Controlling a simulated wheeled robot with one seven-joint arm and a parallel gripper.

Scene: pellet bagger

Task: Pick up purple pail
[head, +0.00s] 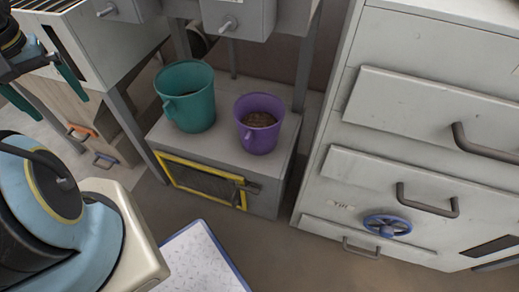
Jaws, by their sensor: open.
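The purple pail (258,142) stands upright on the right part of a low grey metal platform (225,160). It has a handle on its front left side and brown granular material inside. My gripper (40,92) is at the upper left edge of the head view, with two dark teal fingers spread apart and nothing between them. It is well to the left of the pail and apart from it. Part of the gripper is cut off by the frame edge.
A teal pail (189,112) stands left of the purple one, with a small gap between. Grey machine housings with knobs (229,22) hang above. A drawer cabinet (415,165) with handles stands at right. A blue-edged white board (200,262) lies in front.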

